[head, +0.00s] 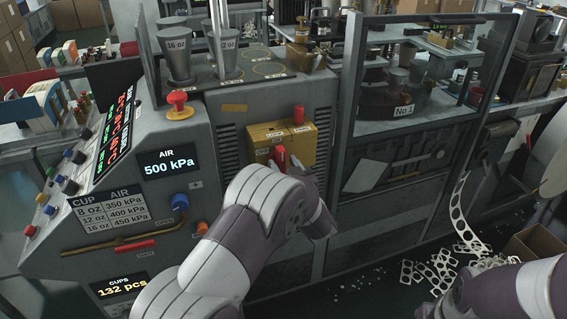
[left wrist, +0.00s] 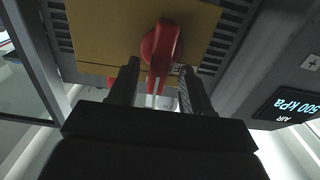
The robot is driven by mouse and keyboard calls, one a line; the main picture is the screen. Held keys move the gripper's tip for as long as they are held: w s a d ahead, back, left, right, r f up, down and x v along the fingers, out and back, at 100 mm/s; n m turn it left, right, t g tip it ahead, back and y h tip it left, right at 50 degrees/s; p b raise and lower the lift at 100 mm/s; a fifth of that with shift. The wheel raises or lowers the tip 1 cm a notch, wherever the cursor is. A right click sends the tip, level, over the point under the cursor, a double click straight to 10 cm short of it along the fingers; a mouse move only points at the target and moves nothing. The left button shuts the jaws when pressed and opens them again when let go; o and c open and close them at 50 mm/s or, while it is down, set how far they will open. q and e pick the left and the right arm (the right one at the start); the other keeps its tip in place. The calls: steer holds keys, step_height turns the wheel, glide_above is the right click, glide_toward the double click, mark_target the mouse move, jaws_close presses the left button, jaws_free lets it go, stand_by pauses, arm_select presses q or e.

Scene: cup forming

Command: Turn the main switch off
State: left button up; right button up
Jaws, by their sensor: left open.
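The main switch is a red rotary handle (head: 280,157) on a yellow plate (head: 262,137) on the grey machine's front. In the left wrist view the red handle (left wrist: 162,48) stands out from the yellow plate (left wrist: 98,32), its narrow grip pointing down in the picture. My left gripper (left wrist: 156,68) is open, with one dark finger on each side of the grip. I see no clear contact. In the head view my left forearm and wrist mostly hide this gripper. My right gripper is out of view; only part of the right arm shows at the lower right.
A red-topped emergency button (head: 178,103), an air display (head: 168,162) reading 500 kPa and a blue knob (head: 180,201) sit left of the switch. Metal cups (head: 178,62) stand on top. Punched scrap sheets (head: 437,270) lie on the floor at right.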

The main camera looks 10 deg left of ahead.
arm_select(q)
steer(key=shift+w+a, duration=0.15)
steer(key=shift+w, duration=0.2)
steer(key=shift+c, duration=0.3)
jaws_close()
